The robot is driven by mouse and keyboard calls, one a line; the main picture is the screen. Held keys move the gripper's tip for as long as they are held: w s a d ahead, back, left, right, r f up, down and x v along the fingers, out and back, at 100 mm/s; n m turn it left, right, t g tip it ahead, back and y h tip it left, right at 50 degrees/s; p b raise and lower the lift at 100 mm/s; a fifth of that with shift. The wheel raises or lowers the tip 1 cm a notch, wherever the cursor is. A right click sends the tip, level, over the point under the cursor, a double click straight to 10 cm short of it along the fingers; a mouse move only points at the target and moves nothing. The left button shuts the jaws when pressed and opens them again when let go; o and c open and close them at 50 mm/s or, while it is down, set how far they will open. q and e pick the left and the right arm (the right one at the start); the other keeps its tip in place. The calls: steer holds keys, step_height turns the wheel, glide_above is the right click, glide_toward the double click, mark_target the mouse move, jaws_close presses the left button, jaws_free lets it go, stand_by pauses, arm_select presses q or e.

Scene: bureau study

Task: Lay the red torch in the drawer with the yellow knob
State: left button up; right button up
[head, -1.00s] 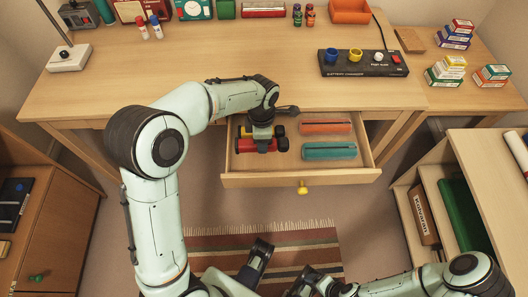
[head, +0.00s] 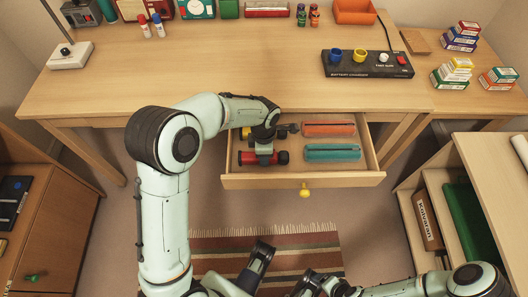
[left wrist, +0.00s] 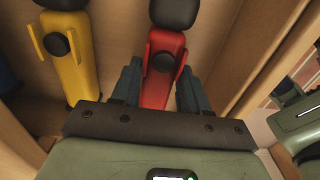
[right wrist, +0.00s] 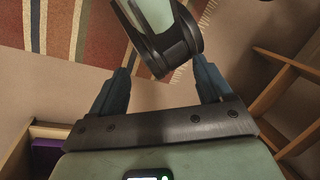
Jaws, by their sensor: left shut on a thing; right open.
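The drawer with the yellow knob (head: 304,190) stands open under the desk, its front panel (head: 240,181) toward me. My left gripper (head: 264,155) is inside its left part, shut on the red torch (head: 281,158), which lies crosswise near the drawer front. In the left wrist view the red torch (left wrist: 162,75) is between the two fingers. I cannot tell whether it touches the drawer floor. A yellow torch (left wrist: 68,75) lies beside it, mostly hidden behind my gripper in the head view. My right gripper (right wrist: 158,88) is open and empty, above the floor near the rug.
An orange-red case (head: 328,128) and a teal case (head: 332,152) fill the right of the drawer. A battery charger (head: 366,64) and small boxes (head: 452,72) stand on the desk. A cabinet with a green knob (head: 32,278) is at left, an open shelf (head: 470,150) at right.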

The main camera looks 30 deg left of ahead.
arm_select(q)
steer(key=o, duration=1.3)
step_height(320, 180, up, 12)
steer(key=p, duration=0.3)
steer(key=shift+r, duration=0.15)
arm_select(e)
steer(key=shift+g, duration=0.6)
steer(key=s+r, duration=0.1)
steer(key=s+a+r, duration=0.1)
steer(key=s+r, duration=0.1)
steer(key=shift+s+a+r, duration=0.15)
steer(key=shift+s, duration=0.1)
